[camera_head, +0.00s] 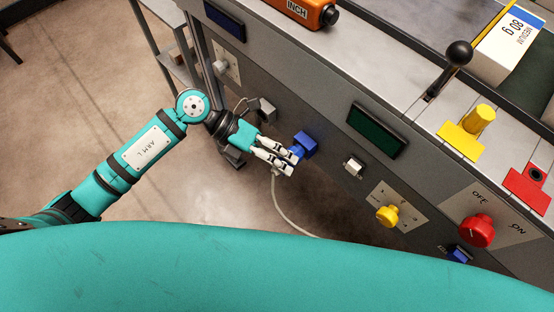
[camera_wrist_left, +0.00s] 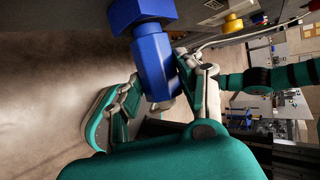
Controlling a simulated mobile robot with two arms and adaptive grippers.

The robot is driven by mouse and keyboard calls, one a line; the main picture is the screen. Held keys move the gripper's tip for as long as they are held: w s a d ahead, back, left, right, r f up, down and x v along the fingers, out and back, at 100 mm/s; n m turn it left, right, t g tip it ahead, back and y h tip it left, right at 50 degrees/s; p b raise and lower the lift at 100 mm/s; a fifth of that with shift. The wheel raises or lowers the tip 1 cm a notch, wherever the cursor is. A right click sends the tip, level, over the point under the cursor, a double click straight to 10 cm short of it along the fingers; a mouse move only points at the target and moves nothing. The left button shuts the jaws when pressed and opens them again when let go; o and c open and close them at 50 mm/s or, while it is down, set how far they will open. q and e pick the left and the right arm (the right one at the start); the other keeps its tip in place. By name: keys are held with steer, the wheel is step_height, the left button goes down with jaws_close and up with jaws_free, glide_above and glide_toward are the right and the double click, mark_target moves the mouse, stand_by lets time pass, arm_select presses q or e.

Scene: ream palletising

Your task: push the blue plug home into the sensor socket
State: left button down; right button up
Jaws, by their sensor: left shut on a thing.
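The blue plug (camera_wrist_left: 155,65) is between the fingers of my left gripper (camera_head: 277,155), which is shut on it. In the head view the plug (camera_head: 297,151) shows only in part beyond the white fingertips. A larger blue block (camera_head: 307,141) lies in line with it against the grey panel; it looks like the sensor socket. In the left wrist view this block (camera_wrist_left: 140,12) is at the top, with a narrower blue neck between it and the plug body. I cannot tell how deep the plug sits. A pale cable (camera_head: 288,212) hangs below the gripper. My right gripper is out of view.
The panel carries a grey connector (camera_head: 354,166), a dark green display (camera_head: 377,130), a yellow knob (camera_head: 387,215) and a red knob (camera_head: 477,231). A black-knobbed lever (camera_head: 457,56) stands on top. Open floor (camera_head: 100,90) lies to the left.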

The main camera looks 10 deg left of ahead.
arm_select(q)
steer(key=shift+w+d, duration=0.35)
steer(key=shift+w, duration=0.1)
steer(key=c, duration=0.7)
jaws_free()
steer(key=shift+d, duration=0.1)
steer(key=shift+c, duration=0.2)
steer(key=v, duration=1.2)
